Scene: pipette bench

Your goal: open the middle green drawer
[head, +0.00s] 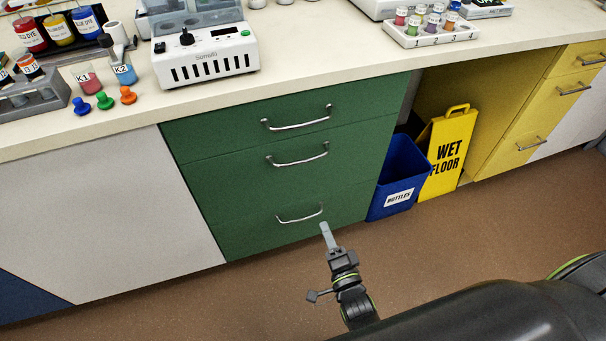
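The middle green drawer (270,184) is in the centre of the head view, flush with the cabinet front and shut. Its curved metal handle (298,161) runs across its upper part. My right gripper (326,235) is low in front of the green cabinet, beside the right end of the bottom drawer's handle (301,218) in the picture. It is well below the middle handle. Its fingers are seen edge-on, so I cannot tell whether they are apart. Contact with the bottom handle is unclear. My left gripper is out of view.
The top green drawer (220,129) and bottom green drawer (245,231) are also shut. A blue bin (400,170) and a yellow wet floor sign (447,155) stand right of the cabinet. Bottles and instruments crowd the counter (330,62). The brown floor (200,305) in front looks clear.

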